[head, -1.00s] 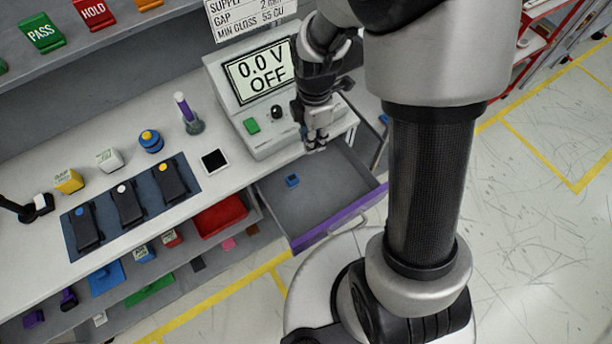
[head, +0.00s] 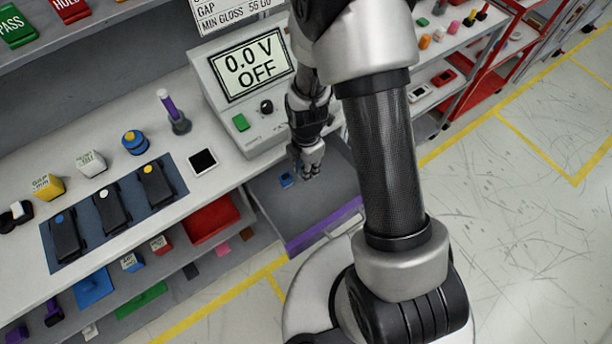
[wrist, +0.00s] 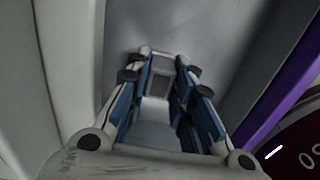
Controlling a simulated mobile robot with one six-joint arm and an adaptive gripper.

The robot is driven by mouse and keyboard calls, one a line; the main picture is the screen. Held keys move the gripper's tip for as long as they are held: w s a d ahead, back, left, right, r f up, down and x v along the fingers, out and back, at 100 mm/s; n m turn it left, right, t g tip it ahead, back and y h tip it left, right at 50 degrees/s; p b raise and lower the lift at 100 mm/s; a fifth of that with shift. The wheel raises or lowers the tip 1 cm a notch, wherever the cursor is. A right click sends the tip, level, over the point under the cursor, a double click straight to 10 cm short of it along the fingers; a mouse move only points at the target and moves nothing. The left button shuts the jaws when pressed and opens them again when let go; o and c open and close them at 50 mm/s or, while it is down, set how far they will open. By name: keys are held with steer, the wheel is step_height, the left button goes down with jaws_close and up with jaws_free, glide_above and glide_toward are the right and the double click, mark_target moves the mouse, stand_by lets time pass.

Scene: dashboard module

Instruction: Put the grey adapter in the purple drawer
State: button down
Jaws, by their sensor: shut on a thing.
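The purple drawer is pulled open below the bench top, and its purple front (head: 322,225) faces the floor side. In the wrist view the blue-padded fingers are closed around a small grey piece, which looks like the grey adapter (wrist: 160,84). The drawer's grey inside lies beyond it and its purple edge (wrist: 276,108) shows at the right. The adapter cannot be made out in the head view, and its height above the drawer floor is unclear.
The power supply (head: 245,85), reading 0.0 V OFF, stands on the bench behind the drawer. A blue mat (head: 80,225) with several black devices lies to the left. A red tray (head: 210,220) is on the shelf beside the drawer.

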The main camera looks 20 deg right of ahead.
step_height(320, 180, down, 4)
steer(key=shift+f+b, duration=0.25)
steer(key=shift+b, duration=0.5)
steer(key=shift+r, duration=0.15)
steer(key=c, duration=1.8)
jaws_free()
steer(key=shift+f, duration=0.25)
steer(key=shift+c, duration=0.2)
steer(key=o, duration=0.4)
steer(key=shift+r, duration=0.1)
steer(key=shift+o, duration=0.2)
